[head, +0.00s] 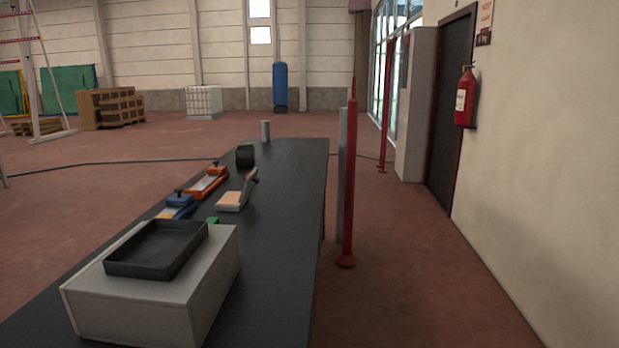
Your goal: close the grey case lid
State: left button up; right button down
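A small grey case (229,207) with a tan inside sits on the dark table, near the middle of its length. Its grey lid (250,188) stands raised and tilted up at the right side, with a dark reddish piece at its top end. The case is small in the head view, so its hinge and fine details cannot be made out. Neither of my grippers is in view, and nothing is seen touching the case or lid.
The dark table (288,200) also holds an orange case (207,184), a blue case (179,206), a black block (245,155) and a grey cylinder (265,131). A black tray (157,262) rests on a pale box (150,310) in front. The table's right half is clear. A red post (350,190) stands right.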

aim_at(250, 181)
jog(key=i+l+z, duration=0.2)
jog(key=l, duration=0.2)
jog(key=i+l+z, duration=0.2)
jog(key=l, duration=0.2)
jog(key=l+z, duration=0.2)
jog(key=l, duration=0.15)
jog(key=i+l+u, duration=0.1)
jog(key=i, duration=0.4)
jog(key=i+l+u, duration=0.1)
jog(key=i+l, duration=0.3)
jog(key=i+u, duration=0.75)
jog(key=u, duration=0.15)
jog(key=i+l+u, duration=0.15)
jog(key=i+u, duration=0.25)
